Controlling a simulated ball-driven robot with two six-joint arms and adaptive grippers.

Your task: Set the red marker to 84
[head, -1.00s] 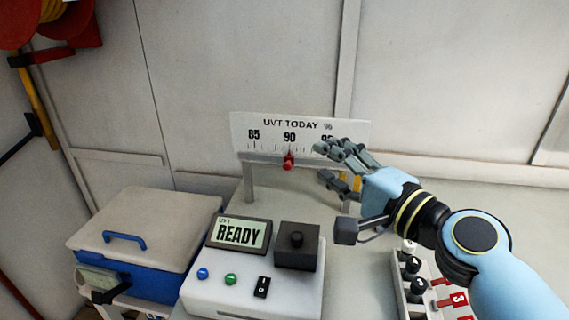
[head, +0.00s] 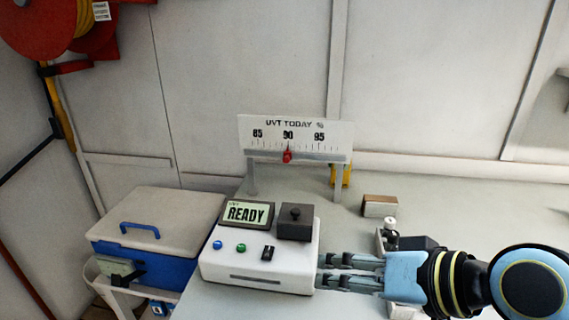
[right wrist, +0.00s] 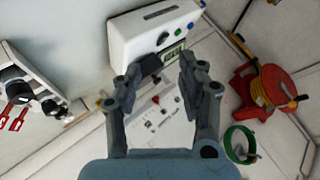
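The red marker (head: 287,156) sits on the rail below the white UVT TODAY % scale (head: 340,132), at about the 90 mark. The scale stands on two legs behind the white control box. In the right wrist view the marker (right wrist: 155,100) shows small, beyond my fingers, on the scale board (right wrist: 168,122). My right gripper (head: 322,271) is in front of the scale and below it, beside the right side of the control box. Its fingers (right wrist: 168,70) are apart with nothing between them. My left gripper is out of view.
The white control box (head: 225,269) has a READY display (head: 247,214), buttons and a dark knob block (head: 296,224). A blue cooler (head: 165,270) stands left. A brown block (head: 379,205) lies right of the scale. A red hose reel (head: 40,30) hangs upper left.

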